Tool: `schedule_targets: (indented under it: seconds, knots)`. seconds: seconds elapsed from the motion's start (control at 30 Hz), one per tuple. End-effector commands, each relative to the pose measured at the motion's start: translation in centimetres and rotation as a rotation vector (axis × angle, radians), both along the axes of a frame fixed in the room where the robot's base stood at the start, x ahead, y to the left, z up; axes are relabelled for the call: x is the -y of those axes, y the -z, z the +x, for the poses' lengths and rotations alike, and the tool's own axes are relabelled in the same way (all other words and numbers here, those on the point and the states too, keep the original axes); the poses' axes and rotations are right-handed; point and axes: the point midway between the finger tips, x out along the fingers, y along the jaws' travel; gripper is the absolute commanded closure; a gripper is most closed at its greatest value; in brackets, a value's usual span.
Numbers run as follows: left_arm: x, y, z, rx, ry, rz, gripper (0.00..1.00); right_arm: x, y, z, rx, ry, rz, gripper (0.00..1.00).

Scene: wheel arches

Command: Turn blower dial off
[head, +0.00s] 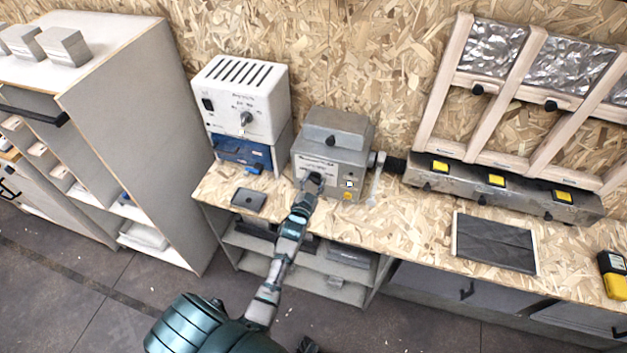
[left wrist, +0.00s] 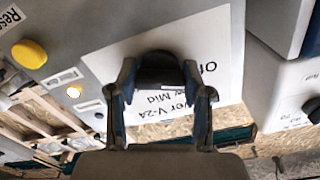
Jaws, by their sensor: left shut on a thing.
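The blower (head: 335,135) is a grey metal box on the chipboard bench against the wall. Its black dial (left wrist: 160,70) sits on a white label in the left wrist view. Parts of the words "Blower V-2A", "Of" and "Mid" can be read around it. My left gripper (head: 313,181) reaches the blower's front face. In the left wrist view its two fingers (left wrist: 160,90) are closed on both sides of the dial. The fingers hide part of the dial and label, so I cannot tell which setting it points to. My right gripper is not in view.
A white vented unit (head: 240,95) with a knob stands left of the blower on a blue box (head: 240,152). The blower carries a yellow button (left wrist: 29,54). A pipe joins a long metal manifold (head: 500,190) at right. A dark panel (head: 495,243) lies on the bench.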

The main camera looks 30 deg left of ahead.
Motion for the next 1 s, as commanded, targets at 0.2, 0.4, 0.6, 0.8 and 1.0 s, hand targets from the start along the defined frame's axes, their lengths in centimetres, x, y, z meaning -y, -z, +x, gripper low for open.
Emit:
schedule_targets:
  seconds: [0.2, 0.4, 0.6, 0.8, 1.0]
  knots:
    - [0.12, 0.96, -0.21, -0.016, 0.000, -0.022, 0.85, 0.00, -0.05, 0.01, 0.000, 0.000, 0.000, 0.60]
    - [0.13, 1.00, -0.23, -0.017, 0.000, -0.023, 0.85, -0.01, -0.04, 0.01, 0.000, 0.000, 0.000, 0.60]
    - [0.11, 0.83, -0.20, -0.013, 0.001, -0.022, 0.25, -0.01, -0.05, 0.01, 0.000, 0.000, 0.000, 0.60]
    - [0.05, 0.48, -0.11, -0.007, 0.000, -0.018, 0.25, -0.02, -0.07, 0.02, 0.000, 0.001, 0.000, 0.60]
    - [0.22, 0.42, -0.90, -0.005, 0.000, -0.018, 0.25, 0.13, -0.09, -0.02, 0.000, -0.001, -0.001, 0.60]
